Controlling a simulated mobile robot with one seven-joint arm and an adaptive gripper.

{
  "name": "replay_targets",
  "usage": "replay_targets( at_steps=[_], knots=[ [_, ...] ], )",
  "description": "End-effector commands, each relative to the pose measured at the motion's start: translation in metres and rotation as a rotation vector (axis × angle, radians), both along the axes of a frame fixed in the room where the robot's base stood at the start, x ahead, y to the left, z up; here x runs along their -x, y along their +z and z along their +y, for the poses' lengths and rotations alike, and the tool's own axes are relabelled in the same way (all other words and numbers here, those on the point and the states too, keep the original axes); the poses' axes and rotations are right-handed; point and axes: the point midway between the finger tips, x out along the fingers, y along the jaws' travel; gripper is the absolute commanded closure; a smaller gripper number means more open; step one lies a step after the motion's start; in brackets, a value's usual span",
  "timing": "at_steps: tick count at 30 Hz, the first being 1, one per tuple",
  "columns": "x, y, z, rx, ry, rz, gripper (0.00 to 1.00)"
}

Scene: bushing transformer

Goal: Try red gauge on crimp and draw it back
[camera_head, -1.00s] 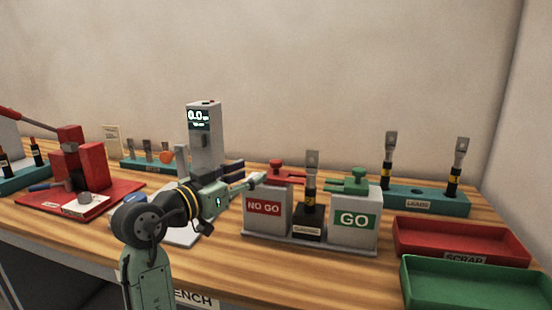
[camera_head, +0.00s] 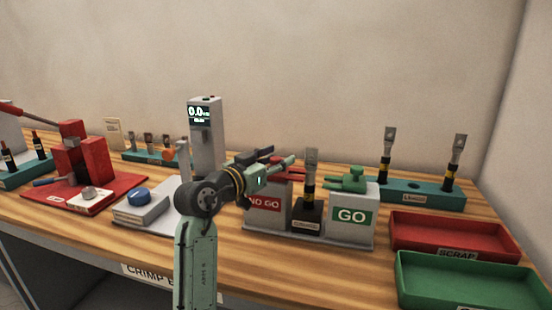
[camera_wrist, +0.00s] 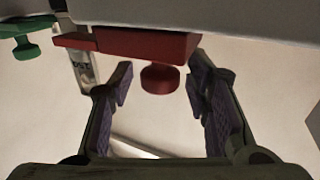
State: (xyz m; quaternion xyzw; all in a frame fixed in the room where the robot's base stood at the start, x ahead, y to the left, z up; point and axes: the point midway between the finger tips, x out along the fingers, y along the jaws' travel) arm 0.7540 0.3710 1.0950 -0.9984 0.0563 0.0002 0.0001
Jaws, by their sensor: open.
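The red gauge (camera_head: 287,174) lies on top of the grey NO GO block (camera_head: 268,216), partly hidden behind my gripper. My gripper (camera_head: 281,159) is open at the gauge's knob. In the wrist view the red gauge (camera_wrist: 135,42) fills the top, and its round knob (camera_wrist: 160,78) shows between the open fingers (camera_wrist: 160,82), with a gap on each side. A crimped lead (camera_head: 311,170) stands upright in a black holder (camera_head: 308,215) between the NO GO and GO blocks. Its metal lug also shows in the wrist view (camera_wrist: 84,66), beside the gauge's narrow end.
A green gauge (camera_head: 347,180) lies on the GO block (camera_head: 351,215), right of the lead. The teal leads rack (camera_head: 425,196) stands behind. A red scrap tray (camera_head: 455,235) and a green tray (camera_head: 470,282) lie right. A grey display tower (camera_head: 207,145) stands left of my gripper.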

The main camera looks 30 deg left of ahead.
Motion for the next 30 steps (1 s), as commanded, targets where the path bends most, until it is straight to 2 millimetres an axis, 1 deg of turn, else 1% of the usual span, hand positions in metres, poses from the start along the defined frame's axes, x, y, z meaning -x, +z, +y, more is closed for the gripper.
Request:
replay_targets(
  at_steps=[2, 20, 30],
  knots=[
    [0.0001, 0.0001, 0.0, 0.0, 0.0, 0.0, 0.59],
    [0.0004, 0.0003, 0.0, 0.0, 0.0, -0.001, 0.99],
    [0.0005, 0.0003, 0.0002, 0.001, 0.0, -0.001, 1.0]
  ],
)
